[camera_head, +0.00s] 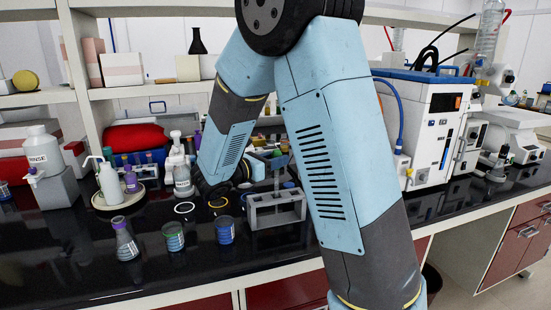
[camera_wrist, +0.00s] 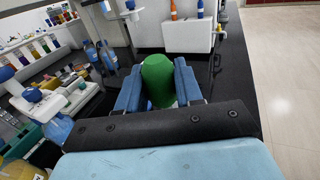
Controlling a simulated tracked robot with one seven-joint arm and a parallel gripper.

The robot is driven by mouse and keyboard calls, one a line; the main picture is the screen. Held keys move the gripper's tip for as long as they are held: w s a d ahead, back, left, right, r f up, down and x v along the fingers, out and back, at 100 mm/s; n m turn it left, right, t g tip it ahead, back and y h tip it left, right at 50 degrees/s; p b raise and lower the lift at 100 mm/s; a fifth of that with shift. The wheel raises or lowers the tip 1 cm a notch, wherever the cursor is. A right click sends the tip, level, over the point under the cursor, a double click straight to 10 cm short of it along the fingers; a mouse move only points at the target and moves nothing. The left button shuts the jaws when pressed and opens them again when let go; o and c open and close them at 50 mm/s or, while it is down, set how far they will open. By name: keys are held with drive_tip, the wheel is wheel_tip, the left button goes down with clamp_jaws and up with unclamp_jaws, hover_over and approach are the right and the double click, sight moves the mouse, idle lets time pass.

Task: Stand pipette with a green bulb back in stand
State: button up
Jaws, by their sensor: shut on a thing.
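My gripper (camera_wrist: 158,92) is shut on the green bulb (camera_wrist: 158,76) of the pipette, which sits between the two blue fingers in the wrist view. In the head view my gripper (camera_head: 272,165) is partly behind my arm, just above a grey stand (camera_head: 277,210) on the black bench. A thin clear stem (camera_head: 277,181) shows below the fingers, over the stand's top. I cannot tell whether its tip is inside a hole. The green bulb is not clear in the head view.
Left of the stand are a blue-labelled jar (camera_head: 225,231), a green-labelled jar (camera_head: 174,237) and a flask (camera_head: 125,240). White bottles (camera_head: 109,184) stand farther left. A white and blue instrument (camera_head: 425,125) stands at right. The bench's front left is clear.

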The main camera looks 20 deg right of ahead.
drive_tip(key=shift+f, duration=0.8)
drive_tip(key=o, duration=0.8)
drive_tip(key=v, duration=1.4)
drive_tip(key=s+d+r+m+g+y, duration=0.2)
drive_tip(key=s+d+m+g+y, duration=0.5)
drive_tip(key=s+d+m, duration=0.45)
drive_tip(key=s+r+m+t+y, duration=0.1)
drive_tip(key=s+m+t+y, duration=0.1)
drive_tip(key=s+m+y, duration=0.1)
drive_tip(key=s+d+r+m+t+y, duration=0.1)
drive_tip(key=s+r+m+y, duration=0.1)
drive_tip(key=s+m+y, duration=0.1)
drive_tip(key=s+r+m+t+y, duration=0.2)
drive_tip(key=s+m+y, duration=0.1)
drive_tip(key=s+m, duration=0.2)
drive_tip(key=shift+d+t, duration=0.3)
